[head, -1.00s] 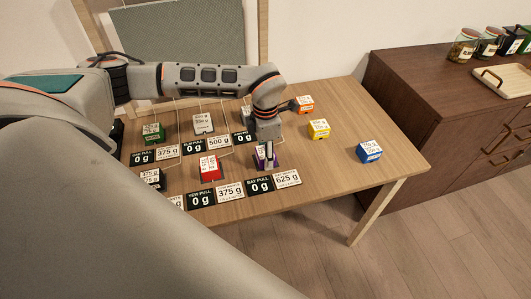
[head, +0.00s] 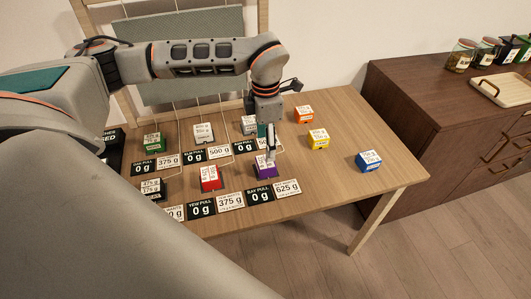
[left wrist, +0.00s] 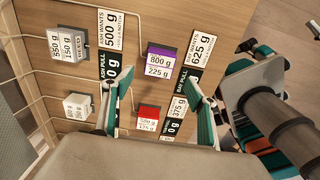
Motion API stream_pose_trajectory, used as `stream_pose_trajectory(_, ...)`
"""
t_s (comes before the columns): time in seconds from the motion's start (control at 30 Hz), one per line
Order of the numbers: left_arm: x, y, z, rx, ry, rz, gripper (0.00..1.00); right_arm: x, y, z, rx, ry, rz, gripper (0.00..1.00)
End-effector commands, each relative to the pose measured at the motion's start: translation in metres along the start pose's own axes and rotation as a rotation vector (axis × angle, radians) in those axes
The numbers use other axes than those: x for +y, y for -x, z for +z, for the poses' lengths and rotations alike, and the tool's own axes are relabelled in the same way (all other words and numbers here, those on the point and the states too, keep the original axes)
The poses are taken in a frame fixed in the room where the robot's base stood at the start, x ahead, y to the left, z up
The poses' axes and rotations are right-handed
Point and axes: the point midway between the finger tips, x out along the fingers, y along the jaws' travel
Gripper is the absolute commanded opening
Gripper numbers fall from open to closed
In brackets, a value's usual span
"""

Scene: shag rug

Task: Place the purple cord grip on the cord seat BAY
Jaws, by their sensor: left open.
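The purple cord grip (head: 264,170) is a small block with a white label. It stands on the table just behind the BAY PULL 0 g card (head: 260,195). In the left wrist view the purple block (left wrist: 160,50) shows between the fingers and beyond their tips. My left gripper (head: 271,154) points down over it. In the left wrist view the gripper (left wrist: 158,76) has its fingers wide apart with nothing between them. The cord seat under the block is hidden, so I cannot tell how the block sits on it. My right gripper is not in view.
A red block (head: 210,179) stands left of the purple one. Yellow (head: 318,138), orange (head: 303,114) and blue (head: 368,161) blocks stand to the right. The BAY WANTS 625 g card (head: 287,188) lies in front. The table's right front is clear.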

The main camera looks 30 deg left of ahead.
Motion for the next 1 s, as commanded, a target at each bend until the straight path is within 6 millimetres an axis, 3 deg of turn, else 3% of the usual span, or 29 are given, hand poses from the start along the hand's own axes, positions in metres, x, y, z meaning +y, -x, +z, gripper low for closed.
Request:
stream_pose_trajectory(0.1,0.001,0.017,0.0,-0.001,0.0,0.002,0.58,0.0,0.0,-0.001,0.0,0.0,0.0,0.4)
stream_pose_trajectory(0.3,0.0,0.026,0.0,0.001,0.0,0.0,0.58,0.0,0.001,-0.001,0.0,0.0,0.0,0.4)
stream_pose_trajectory(1.0,0.0,0.026,0.0,0.001,0.0,-0.001,0.58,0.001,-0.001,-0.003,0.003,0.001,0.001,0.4)
